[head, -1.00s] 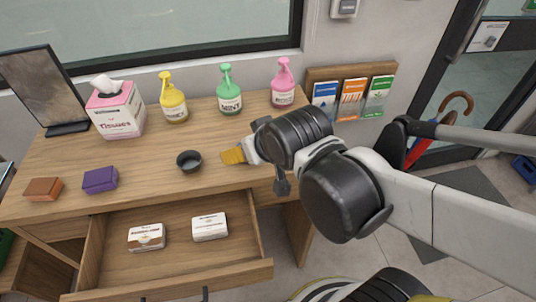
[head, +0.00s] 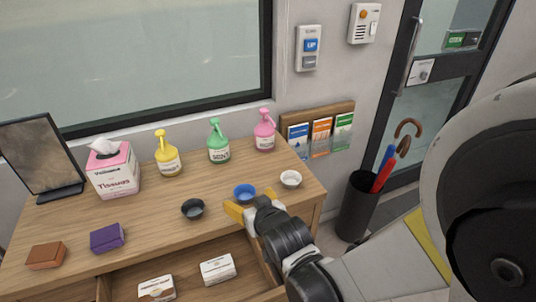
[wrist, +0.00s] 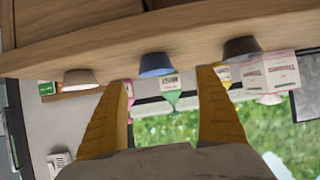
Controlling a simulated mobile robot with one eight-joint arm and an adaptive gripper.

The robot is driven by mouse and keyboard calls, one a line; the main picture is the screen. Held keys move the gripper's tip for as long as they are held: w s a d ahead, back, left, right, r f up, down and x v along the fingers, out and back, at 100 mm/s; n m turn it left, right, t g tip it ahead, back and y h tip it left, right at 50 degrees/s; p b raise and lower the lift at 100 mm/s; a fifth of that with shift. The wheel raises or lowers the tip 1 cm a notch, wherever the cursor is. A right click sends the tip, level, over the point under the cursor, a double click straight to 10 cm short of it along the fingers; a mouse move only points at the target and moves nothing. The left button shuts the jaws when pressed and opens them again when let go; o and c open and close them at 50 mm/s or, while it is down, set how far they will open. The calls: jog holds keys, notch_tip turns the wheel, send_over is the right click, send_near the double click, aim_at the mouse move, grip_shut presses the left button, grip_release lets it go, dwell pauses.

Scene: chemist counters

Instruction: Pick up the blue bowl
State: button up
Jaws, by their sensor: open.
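The blue bowl (head: 245,193) sits on the wooden counter top between a black bowl (head: 193,208) on its left and a white bowl (head: 290,178) on its right. My gripper (head: 243,208) is open and empty, its yellow fingers just on the near side of the blue bowl. In the wrist view, which looks upside down, the blue bowl (wrist: 156,65) shows beyond and between the two fingertips (wrist: 163,78). Whether a finger touches the bowl cannot be told.
Yellow (head: 168,157), green (head: 219,146) and pink (head: 264,134) pump bottles stand behind the bowls, with a tissue box (head: 113,172) to the left. Below my gripper is an open drawer with two white boxes (head: 218,268). A purple box (head: 107,238) lies at the left.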

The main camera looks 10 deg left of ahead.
aim_at(242, 189)
jog(key=shift+w+a+f, duration=0.35)
jog(key=shift+w, duration=0.2)
jog(key=b+x, duration=0.1)
jog(key=x, duration=0.1)
jog(key=b+x, duration=0.1)
jog(key=x, duration=0.1)
jog(key=shift+w+d+f, duration=0.15)
jog(key=shift+w+d, duration=0.1)
jog(key=shift+w, duration=0.05)
jog(key=shift+w+a+f, duration=0.1)
jog(key=shift+w+a, duration=0.15)
jog(key=shift+w, duration=0.1)
jog(key=shift+s, duration=0.1)
jog(key=shift+c, duration=1.3)
jog(key=c, duration=1)
